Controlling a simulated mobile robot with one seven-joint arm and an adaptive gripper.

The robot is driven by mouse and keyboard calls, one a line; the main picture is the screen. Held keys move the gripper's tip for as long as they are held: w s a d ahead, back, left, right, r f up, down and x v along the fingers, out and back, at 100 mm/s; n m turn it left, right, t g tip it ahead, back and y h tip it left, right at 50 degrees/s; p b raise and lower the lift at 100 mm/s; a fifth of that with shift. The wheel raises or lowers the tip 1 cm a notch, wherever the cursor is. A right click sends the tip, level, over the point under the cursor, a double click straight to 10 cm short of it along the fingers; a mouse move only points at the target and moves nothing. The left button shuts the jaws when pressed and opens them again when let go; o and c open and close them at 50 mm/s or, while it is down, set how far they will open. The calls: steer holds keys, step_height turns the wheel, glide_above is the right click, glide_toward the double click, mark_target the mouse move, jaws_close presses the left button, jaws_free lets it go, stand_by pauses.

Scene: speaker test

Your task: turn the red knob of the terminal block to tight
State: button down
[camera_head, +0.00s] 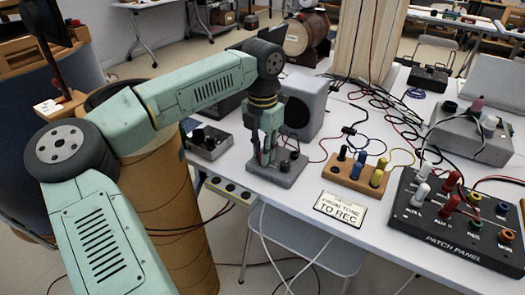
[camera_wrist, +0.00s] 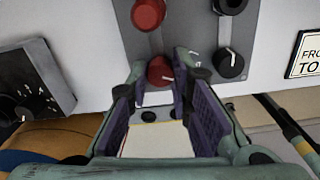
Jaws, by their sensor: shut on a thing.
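The terminal block (camera_head: 285,179) is a grey plate on the white table, below my gripper (camera_head: 264,160). The wrist view shows its grey face (camera_wrist: 190,35) from above, with two red knobs and two black knobs. The lower red knob (camera_wrist: 160,72) has a small white mark and sits between the fingertips of my gripper (camera_wrist: 161,67). My gripper is shut on this red knob, its purple pads on either side. The other red knob (camera_wrist: 148,13) is farther up, outside the fingers. In the head view my fingers hide the red knobs.
A black knob (camera_wrist: 230,63) stands close to my right fingertip. A grey speaker box (camera_head: 303,102) stands behind. A wooden block (camera_head: 352,181) with posts, a sign (camera_head: 340,208) and a patch panel (camera_head: 450,225) are to the right. A dark dial box (camera_head: 208,141) is left. Loose cables cross the table.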

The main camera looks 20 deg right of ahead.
steer(key=m, duration=1.1)
steer(key=shift+p, duration=0.3)
steer(key=m, duration=0.8)
steer(key=shift+p, duration=0.3)
steer(key=m, duration=0.4)
steer(key=shift+m, duration=0.3)
steer(key=m, duration=0.3)
steer(key=shift+m, duration=0.3)
steer(key=shift+m+p, duration=0.35)
steer(key=shift+m, duration=1.55)
